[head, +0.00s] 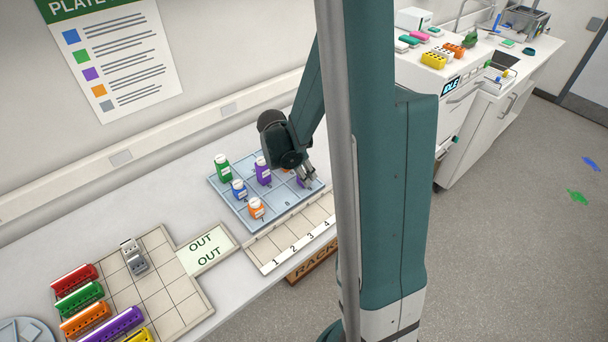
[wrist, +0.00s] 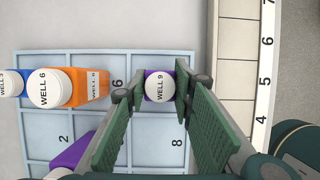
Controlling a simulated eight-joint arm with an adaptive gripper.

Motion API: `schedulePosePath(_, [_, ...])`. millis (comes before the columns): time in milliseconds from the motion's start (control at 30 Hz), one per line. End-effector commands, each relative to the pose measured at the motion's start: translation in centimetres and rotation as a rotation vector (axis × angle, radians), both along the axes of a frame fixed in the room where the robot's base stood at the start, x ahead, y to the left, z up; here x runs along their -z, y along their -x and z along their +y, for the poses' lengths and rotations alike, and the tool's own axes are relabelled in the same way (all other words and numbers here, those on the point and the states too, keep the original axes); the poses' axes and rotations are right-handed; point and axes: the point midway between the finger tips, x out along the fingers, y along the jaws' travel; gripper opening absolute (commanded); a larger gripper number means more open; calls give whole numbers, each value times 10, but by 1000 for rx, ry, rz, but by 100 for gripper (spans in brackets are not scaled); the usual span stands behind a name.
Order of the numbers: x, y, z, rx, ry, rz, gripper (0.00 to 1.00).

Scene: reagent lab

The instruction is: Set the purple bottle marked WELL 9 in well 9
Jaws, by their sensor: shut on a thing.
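The purple bottle with a white cap marked WELL 9 (wrist: 160,86) is upright between the fingers of my gripper (wrist: 165,90), which is shut on it. It is seen from above, over the corner cell past 6 and above 8 on the blue plate (wrist: 145,159). The bottle hides that cell's number, and I cannot tell whether its base touches the plate. In the head view, my gripper (head: 308,182) is at the right part of the plate (head: 238,216), with a little of the purple bottle (head: 301,182) showing.
An orange bottle marked WELL 6 (wrist: 88,86) stands beside the held bottle, with a blue one marked WELL 3 (wrist: 9,84) beyond. Green (head: 222,169), blue (head: 239,190), purple (head: 262,171) and orange (head: 256,209) bottles stand on the plate. A numbered rack (head: 265,252) lies in front.

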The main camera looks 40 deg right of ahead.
Motion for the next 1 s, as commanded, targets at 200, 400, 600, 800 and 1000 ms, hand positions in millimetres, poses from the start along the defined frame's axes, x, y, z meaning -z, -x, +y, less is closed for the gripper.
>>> schedulePosePath(200, [0, 0, 0, 0, 0, 0, 13])
schedulePosePath(400, [4, 0, 0, 0, 0, 0, 13])
schedulePosePath(600, [3, 0, 0, 0, 0, 0, 40])
schedulePosePath(800, [3, 0, 0, 0, 0, 0, 40])
schedulePosePath(1000, [0, 0, 0, 0, 0, 0, 40])
